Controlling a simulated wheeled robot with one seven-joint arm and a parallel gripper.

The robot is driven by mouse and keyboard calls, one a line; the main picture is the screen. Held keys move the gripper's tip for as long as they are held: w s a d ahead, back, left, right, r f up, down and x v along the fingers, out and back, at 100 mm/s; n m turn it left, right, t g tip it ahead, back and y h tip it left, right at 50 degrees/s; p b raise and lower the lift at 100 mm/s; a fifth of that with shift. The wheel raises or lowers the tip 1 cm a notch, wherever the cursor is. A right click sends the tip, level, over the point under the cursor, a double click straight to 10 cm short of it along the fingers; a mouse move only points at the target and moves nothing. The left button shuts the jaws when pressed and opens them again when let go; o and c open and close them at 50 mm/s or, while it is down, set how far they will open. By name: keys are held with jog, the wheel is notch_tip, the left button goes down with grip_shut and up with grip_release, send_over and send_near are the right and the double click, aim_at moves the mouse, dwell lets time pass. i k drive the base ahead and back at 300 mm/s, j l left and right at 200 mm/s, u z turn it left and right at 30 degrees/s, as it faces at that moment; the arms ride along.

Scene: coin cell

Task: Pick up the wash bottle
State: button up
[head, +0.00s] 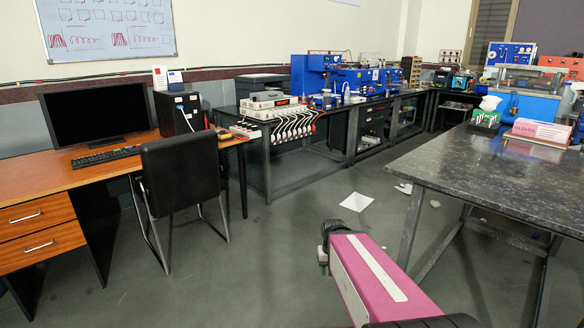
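I cannot make out a wash bottle for certain. A small white vessel (489,103) stands at the far end of the dark stone-topped table on the right, by a green rack (485,123). Another small pale item with a bent top (346,90) stands on the far bench by the blue machines. Both are too small to identify. My pink arm link rises from the bottom, with a dark joint at its far end, well short of both. No gripper fingers show.
The stone-topped table (450,165) has a bare near part; a pink-and-white glove box (541,132) sits farther back. A black chair (181,180) stands by the wooden desk (75,185) at left. White paper (356,202) and scraps lie on the open grey floor.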

aim_at(348, 92)
jog(key=i, duration=2.35)
jog(key=i+z, duration=0.15)
jog(key=i, duration=0.35)
jog(key=i+j+z, duration=0.15)
jog(key=i, duration=0.3)
jog(key=i+j+z, duration=0.15)
jog(key=i, duration=0.3)
jog(key=i+j+z, duration=0.2)
jog(key=i, duration=0.3)
jog(key=i+l+z, duration=0.1)
jog(key=i+l, duration=0.2)
jog(key=i, duration=0.2)
jog(key=i+l, duration=0.25)
jog(key=i, duration=0.25)
jog(key=i+l+z, duration=0.15)
jog(key=i, duration=0.35)
jog(key=l, duration=0.1)
